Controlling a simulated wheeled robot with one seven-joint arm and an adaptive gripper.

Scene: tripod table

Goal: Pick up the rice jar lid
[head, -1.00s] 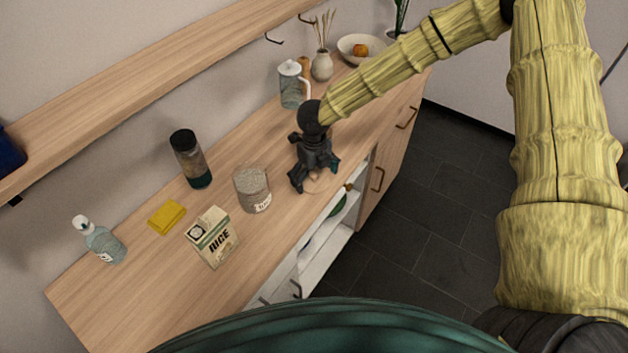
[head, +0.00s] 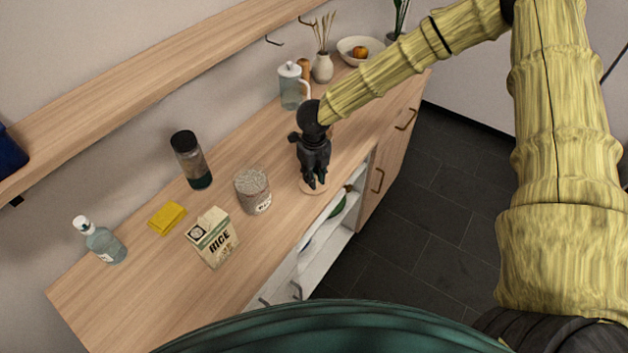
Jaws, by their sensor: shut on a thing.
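The rice jar lid (head: 308,188) is a small round light-wood disc on the counter, near its front edge. My gripper (head: 316,183) points down over it, with its dark fingers closed together on the lid's middle. The fingers hide part of the lid, and its rim shows below them. The lid appears to rest on the counter; I cannot tell any gap. The rice jar (head: 252,191) is a clear, open jar full of grains, standing upright just left of my gripper.
A glass pitcher (head: 291,86), vase (head: 322,68) and fruit bowl (head: 352,54) are behind. A wooden shelf (head: 150,95) runs along the wall.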

